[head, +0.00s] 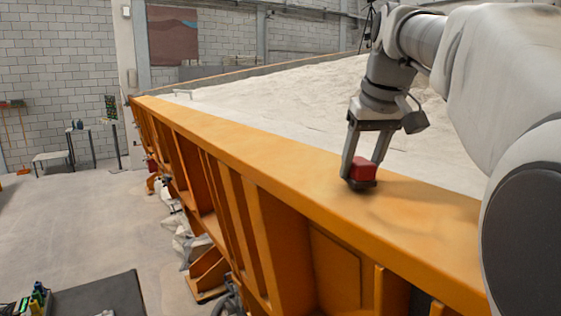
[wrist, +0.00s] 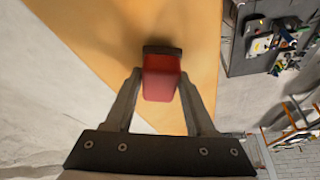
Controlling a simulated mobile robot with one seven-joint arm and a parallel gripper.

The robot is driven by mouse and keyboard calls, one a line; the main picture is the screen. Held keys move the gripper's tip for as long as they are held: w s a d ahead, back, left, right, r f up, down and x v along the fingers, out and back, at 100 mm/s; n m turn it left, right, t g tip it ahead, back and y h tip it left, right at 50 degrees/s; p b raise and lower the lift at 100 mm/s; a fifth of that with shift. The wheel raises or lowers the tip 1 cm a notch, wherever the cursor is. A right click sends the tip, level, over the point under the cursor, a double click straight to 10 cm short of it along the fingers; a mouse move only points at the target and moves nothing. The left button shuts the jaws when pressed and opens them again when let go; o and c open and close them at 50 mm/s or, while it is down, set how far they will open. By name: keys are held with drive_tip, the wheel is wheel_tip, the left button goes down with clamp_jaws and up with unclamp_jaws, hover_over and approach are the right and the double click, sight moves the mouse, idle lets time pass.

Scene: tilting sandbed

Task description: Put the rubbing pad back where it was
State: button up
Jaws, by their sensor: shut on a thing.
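The rubbing pad (head: 364,170) is a red block with a dark base. My gripper (head: 361,180) is shut on it, one finger on each side, at the orange rim (head: 250,150) of the sandbed. The pad's dark base is at or just above the rim's top; I cannot tell whether it touches. In the wrist view the pad (wrist: 160,80) sits between the fingertips of my gripper (wrist: 159,82), with the orange rim (wrist: 190,25) below it and a soft shadow around it.
Pale sand (head: 300,105) fills the bed behind the rim. A dark surface (head: 95,300) with small items lies low at the left, also seen in the wrist view (wrist: 262,62). A small table (head: 90,130) and a white stool (head: 50,158) stand by the far wall. Open floor lies left of the bed.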

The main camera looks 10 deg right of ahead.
drive_tip(key=shift+f, duration=0.3)
drive_tip(key=o, duration=1.2)
drive_tip(key=shift+r, duration=0.1)
drive_tip(key=shift+r, duration=0.25)
drive_tip(key=p+v, duration=0.1)
drive_tip(key=v, duration=1.1)
drive_tip(key=shift+w, duration=0.1)
